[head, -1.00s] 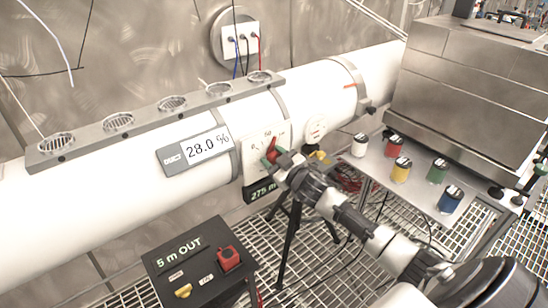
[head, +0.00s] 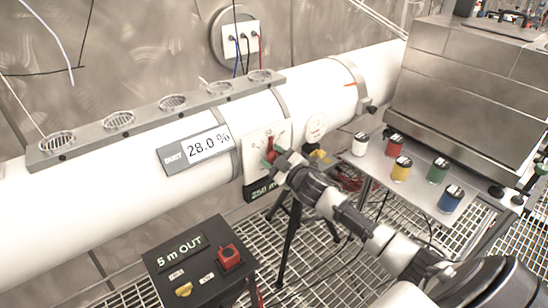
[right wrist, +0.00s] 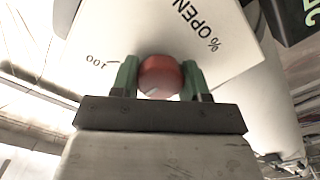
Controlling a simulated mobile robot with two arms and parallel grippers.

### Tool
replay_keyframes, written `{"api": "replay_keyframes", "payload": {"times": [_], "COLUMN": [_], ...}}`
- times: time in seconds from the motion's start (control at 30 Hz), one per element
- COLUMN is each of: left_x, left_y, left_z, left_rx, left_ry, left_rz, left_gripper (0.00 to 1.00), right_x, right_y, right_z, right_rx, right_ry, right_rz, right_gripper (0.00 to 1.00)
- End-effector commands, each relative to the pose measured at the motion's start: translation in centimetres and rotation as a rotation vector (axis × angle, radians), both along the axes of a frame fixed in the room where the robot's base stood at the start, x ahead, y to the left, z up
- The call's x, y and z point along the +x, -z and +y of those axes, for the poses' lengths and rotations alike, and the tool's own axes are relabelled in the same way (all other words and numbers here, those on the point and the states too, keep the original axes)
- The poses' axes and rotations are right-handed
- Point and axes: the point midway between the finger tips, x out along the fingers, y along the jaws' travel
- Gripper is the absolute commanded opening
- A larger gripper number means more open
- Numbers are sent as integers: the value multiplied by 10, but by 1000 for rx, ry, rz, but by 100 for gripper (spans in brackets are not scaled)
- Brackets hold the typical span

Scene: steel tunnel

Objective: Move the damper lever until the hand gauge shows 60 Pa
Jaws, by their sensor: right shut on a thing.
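The damper lever's red knob (head: 270,156) stands at the white scale plate (head: 262,141) on the large white duct. My right gripper (head: 273,159) is shut on it. In the right wrist view the round red knob (right wrist: 160,76) sits between the two green fingertips, in front of the plate (right wrist: 222,62) marked "% OPEN" and "100". The lever's exact position on the scale is hidden by my gripper. A dark display (head: 262,190) with green digits shows below the plate, partly covered and too small to read surely. My left gripper is not in view.
A grey display (head: 195,151) on the duct reads 28.0 %. A black box (head: 200,262) marked "5 m OUT" and a tripod (head: 291,235) stand below. Several coloured cans stand on a shelf (head: 425,215) at right.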

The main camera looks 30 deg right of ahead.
Motion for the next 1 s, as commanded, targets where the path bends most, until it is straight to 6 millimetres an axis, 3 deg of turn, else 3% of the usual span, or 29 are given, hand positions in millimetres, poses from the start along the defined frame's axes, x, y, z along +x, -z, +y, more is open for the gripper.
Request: {"api": "replay_keyframes", "payload": {"times": [0.03, 0.2, 0.57, 1.0], "left_x": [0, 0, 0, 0], "left_y": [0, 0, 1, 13], "left_z": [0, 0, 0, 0], "left_rx": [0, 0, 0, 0], "left_ry": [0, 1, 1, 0], "left_rz": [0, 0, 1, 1], "left_gripper": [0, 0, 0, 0], "right_x": [0, 0, -6, -81], "right_y": [0, 0, 2, 3], "right_z": [0, 0, 0, -6], "right_rx": [0, 1, 1, -1], "right_ry": [-1, -1, 0, -1], "right_rz": [1, 1, 1, 3], "right_gripper": [47, 71, 71, 71]}}
